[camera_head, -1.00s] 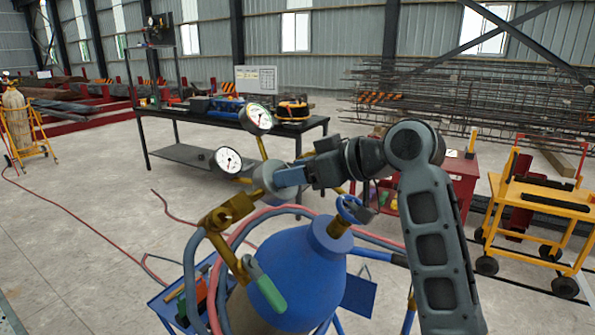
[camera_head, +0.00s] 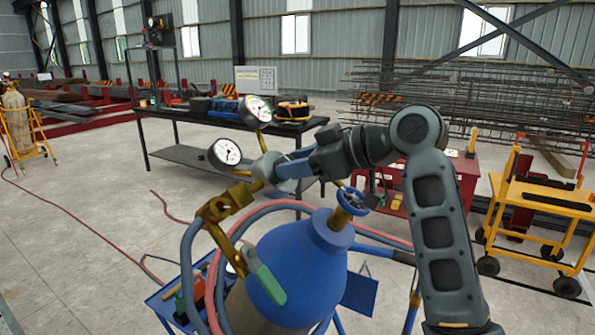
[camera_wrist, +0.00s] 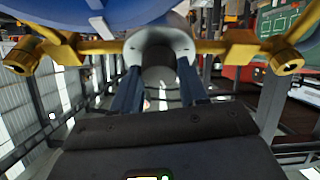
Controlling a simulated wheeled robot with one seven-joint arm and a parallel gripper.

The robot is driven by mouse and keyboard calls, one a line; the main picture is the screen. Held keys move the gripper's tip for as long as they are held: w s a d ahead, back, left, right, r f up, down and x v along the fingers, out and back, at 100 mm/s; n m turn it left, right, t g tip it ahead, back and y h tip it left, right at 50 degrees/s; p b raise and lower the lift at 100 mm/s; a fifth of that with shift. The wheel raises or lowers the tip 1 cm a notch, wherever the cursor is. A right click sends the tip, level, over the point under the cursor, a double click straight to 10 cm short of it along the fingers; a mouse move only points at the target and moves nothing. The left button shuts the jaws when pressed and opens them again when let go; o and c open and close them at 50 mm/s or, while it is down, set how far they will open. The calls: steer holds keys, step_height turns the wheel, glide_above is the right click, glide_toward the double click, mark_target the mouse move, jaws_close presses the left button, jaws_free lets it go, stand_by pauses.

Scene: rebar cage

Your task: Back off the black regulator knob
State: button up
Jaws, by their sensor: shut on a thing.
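The black regulator knob (camera_wrist: 158,74) shows as a dark round end between the two blue fingers of my gripper (camera_wrist: 157,88) in the wrist view. My gripper (camera_head: 284,174) is shut on it. In the head view the fingers hide the knob. The silver regulator body (camera_head: 264,166) sits just left of my fingers, with brass fittings (camera_wrist: 230,46) on both sides in the wrist view. Two white-faced gauges, an upper one (camera_head: 259,109) and a lower left one (camera_head: 226,153), stand off the regulator.
A blue gas cylinder (camera_head: 306,268) with a blue valve wheel (camera_head: 351,201) stands below my arm. Red and grey hoses (camera_head: 206,262) loop around it, near a green-handled lever (camera_head: 264,279). A black table (camera_head: 190,155) stands behind; a yellow cart (camera_head: 545,197) is at right.

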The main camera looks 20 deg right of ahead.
steer(key=n+g+b, duration=0.1)
steer(key=n+b, duration=0.2)
steer(key=n, duration=0.2)
steer(key=n+g+y+b, duration=0.1)
steer(key=n+g+b, duration=0.1)
steer(key=n+b, duration=0.2)
steer(key=n+g+b, duration=0.1)
steer(key=n+b, duration=0.3)
steer(key=n, duration=0.3)
steer(key=shift+w+d+g, duration=0.2)
steer(key=shift+w+g, duration=0.1)
steer(key=n+g+b, duration=0.1)
steer(key=n, duration=0.4)
steer(key=shift+r+b, duration=0.2)
steer(key=shift+b, duration=0.1)
steer(key=shift+a+h, duration=0.1)
steer(key=shift+h, duration=0.2)
steer(key=o, duration=1.1)
steer(key=shift+c, duration=0.2)
steer(key=v, duration=0.7)
steer(key=shift+d+r, duration=0.3)
